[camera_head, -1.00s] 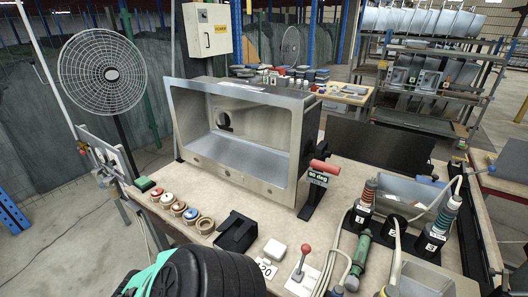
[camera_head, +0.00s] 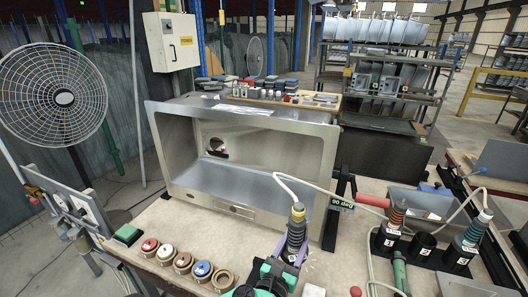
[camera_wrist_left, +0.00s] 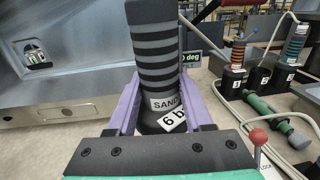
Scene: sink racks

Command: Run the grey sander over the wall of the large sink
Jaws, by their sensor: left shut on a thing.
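The large sink (camera_head: 232,207) is a grey steel basin on its side, its opening facing me, on the workbench. A round drain hole shows in its back wall. It also shows in the left wrist view (camera_wrist_left: 40,117). My left gripper (camera_head: 285,262) is shut on the grey sander (camera_head: 297,230), a dark ribbed upright cylinder with a white cable from its top. In the left wrist view the purple fingers clasp the sander (camera_wrist_left: 160,55) from both sides. The sander is in front of the sink's lower right corner; contact cannot be told. My right gripper is not in view.
A black holder (camera_head: 412,246) at right has orange-ringed and teal-ringed tools and an empty middle slot. A red-handled lever (camera_head: 372,200) stands by the sink's right side. Several coloured round pots (camera_head: 183,260) line the bench's front left. A fan (camera_head: 62,98) stands left.

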